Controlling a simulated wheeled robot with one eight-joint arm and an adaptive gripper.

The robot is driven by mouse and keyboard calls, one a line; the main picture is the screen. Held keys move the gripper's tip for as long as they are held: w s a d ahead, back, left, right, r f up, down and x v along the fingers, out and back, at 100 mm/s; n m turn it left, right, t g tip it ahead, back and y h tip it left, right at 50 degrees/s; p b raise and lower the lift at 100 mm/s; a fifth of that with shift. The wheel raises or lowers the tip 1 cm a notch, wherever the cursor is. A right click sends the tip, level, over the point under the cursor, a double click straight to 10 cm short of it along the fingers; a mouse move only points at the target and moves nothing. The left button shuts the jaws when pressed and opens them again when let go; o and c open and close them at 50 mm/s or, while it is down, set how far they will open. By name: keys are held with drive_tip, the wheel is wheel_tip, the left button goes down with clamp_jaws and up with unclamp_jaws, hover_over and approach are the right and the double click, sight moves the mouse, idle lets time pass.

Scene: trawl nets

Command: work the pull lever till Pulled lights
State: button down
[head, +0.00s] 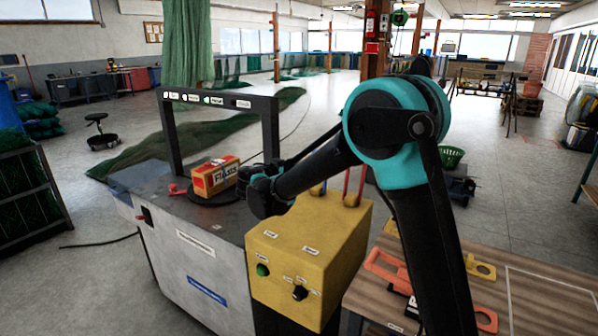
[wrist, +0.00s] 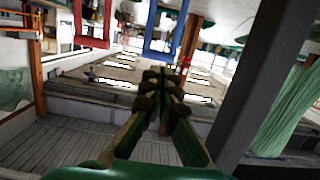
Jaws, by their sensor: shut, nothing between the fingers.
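A yellow control box (head: 305,250) stands at the front of a grey cabinet, with a green button (head: 263,270), a black knob (head: 299,293) and small labels too small to read. The wrist view shows a red U-shaped handle (wrist: 91,40) and a blue one (wrist: 166,50) beyond the fingertips. I cannot tell which is the pull lever. My gripper (wrist: 162,80) is shut and empty, apart from both handles. In the head view my arm partly hides the area behind the box.
A black frame (head: 220,100) on the cabinet carries small labels and a green light (head: 207,100); I cannot read which is Pulled. A carton (head: 214,178) sits on a dark disc beside my gripper. A wooden table (head: 540,300) with orange parts stands at right.

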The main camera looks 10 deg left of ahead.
drive_tip(key=f+v, duration=0.1)
drive_tip(key=v, duration=0.5)
drive_tip(key=shift+s, duration=0.35)
